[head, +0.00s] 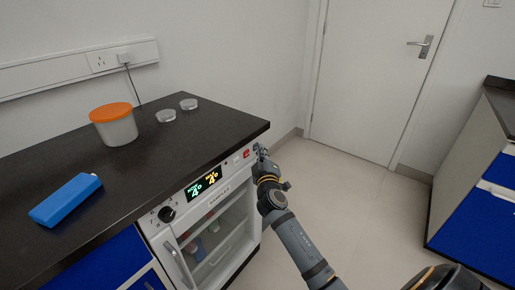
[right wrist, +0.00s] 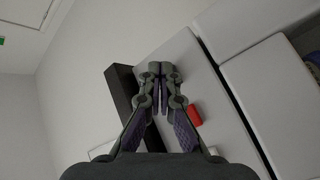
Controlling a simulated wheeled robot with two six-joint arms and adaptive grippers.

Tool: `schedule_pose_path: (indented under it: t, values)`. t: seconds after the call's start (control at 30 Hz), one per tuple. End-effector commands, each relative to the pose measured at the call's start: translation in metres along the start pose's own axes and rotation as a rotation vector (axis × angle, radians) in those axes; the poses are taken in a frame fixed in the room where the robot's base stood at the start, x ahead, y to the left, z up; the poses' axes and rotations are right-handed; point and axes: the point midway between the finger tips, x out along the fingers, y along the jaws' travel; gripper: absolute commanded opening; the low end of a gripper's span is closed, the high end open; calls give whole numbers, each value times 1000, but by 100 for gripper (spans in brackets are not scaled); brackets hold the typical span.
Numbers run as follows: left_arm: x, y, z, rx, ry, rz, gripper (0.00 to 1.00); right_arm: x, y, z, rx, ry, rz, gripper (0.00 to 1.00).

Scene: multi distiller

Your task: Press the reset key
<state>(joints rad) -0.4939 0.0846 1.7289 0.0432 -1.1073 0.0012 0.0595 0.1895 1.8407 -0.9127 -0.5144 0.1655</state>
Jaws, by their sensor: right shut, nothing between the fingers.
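A cooled cabinet under the counter has a light front panel (head: 218,192) with a lit display (head: 204,184), a black knob (head: 166,214), a small white key (head: 237,158) and a red key (head: 246,154). I cannot read any key labels, so I cannot tell which is the reset key. My right gripper (head: 258,149) is shut and empty, at the panel's right end just right of the red key. In the right wrist view its fingertips (right wrist: 160,69) are together over the panel, and a red key (right wrist: 194,115) shows to their right. I cannot tell whether they touch the panel. My left gripper is out of view.
On the black counter (head: 140,170) stand an orange-lidded tub (head: 113,124), two clear dishes (head: 166,116) and a blue box (head: 66,199). The glass door (head: 215,237) is below the panel. Open floor (head: 345,190) lies to the right, before another cabinet (head: 470,215).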

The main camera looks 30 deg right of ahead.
Motion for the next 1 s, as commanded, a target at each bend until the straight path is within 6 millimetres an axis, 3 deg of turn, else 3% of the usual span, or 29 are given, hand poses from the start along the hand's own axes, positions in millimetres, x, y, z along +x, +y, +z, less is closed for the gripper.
schedule_pose_path:
  t: [0.57, 1.0]
  values:
    - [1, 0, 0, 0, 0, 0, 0, -8, 6, 6, -1, 0, 0, 0]
    - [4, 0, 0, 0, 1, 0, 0, -42, 30, 32, -5, 1, -1, 0]
